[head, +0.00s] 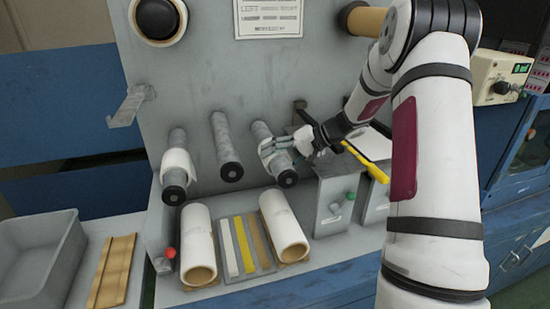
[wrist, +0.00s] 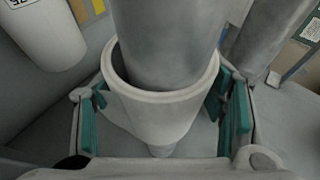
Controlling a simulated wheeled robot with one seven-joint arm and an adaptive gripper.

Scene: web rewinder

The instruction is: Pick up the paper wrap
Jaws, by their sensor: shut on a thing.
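The paper wrap (wrist: 155,122) is a white sleeve around a grey spindle (wrist: 165,45) in the wrist view. My gripper (wrist: 162,108) has its green-padded fingers on both sides of the wrap and is shut on it. In the head view my gripper (head: 280,147) is at the right of three spindles, and this spindle (head: 287,178) sticks out below the fingers. The fingers partly hide the wrap there. Another white wrap (head: 178,164) sits around the left spindle.
The middle spindle (head: 227,148) is bare. Two white rolls, left (head: 197,235) and right (head: 282,220), lie on the ledge with coloured strips (head: 245,245) between them. A yellow-handled tool (head: 367,163) is beside my wrist. A grey bin (head: 40,255) stands at the lower left.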

